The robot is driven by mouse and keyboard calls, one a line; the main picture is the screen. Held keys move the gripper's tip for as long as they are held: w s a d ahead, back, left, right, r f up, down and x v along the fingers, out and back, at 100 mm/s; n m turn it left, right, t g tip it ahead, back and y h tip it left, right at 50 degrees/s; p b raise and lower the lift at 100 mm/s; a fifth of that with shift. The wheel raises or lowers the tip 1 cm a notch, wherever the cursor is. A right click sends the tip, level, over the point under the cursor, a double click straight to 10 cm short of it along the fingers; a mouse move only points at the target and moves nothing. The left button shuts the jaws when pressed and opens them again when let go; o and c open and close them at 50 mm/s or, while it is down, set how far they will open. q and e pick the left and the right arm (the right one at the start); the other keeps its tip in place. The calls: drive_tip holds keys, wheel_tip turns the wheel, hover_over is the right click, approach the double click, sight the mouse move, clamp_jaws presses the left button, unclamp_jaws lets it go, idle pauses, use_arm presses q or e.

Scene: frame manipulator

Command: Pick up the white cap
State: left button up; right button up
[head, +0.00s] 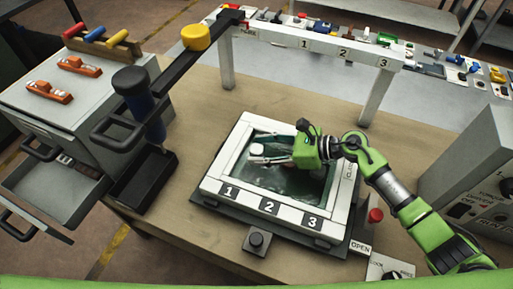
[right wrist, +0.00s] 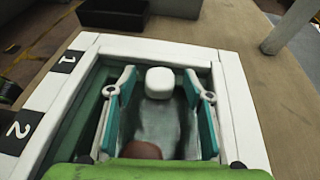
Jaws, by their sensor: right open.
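The white cap (head: 257,149) is a small rounded block inside the white frame (head: 228,181), near its far left part. It shows in the right wrist view (right wrist: 159,80), upper middle, over the greenish glassy floor of the frame. My right gripper (head: 266,157) reaches in from the right over the frame. In the right wrist view its two teal fingers (right wrist: 163,98) are spread wide, with the cap in line between their tips and a gap on each side. The height of the fingertips over the cap is hard to tell. My left gripper is not in view.
The frame, with labels 1, 2, 3, rises around the cap. A numbered white gantry (head: 318,45) stands behind. A black stand with a blue cylinder (head: 147,115) is left, a red-topped button (head: 375,215) right. Bare wooden table (head: 200,125) lies left of the frame.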

drive_tip(key=c, duration=0.9)
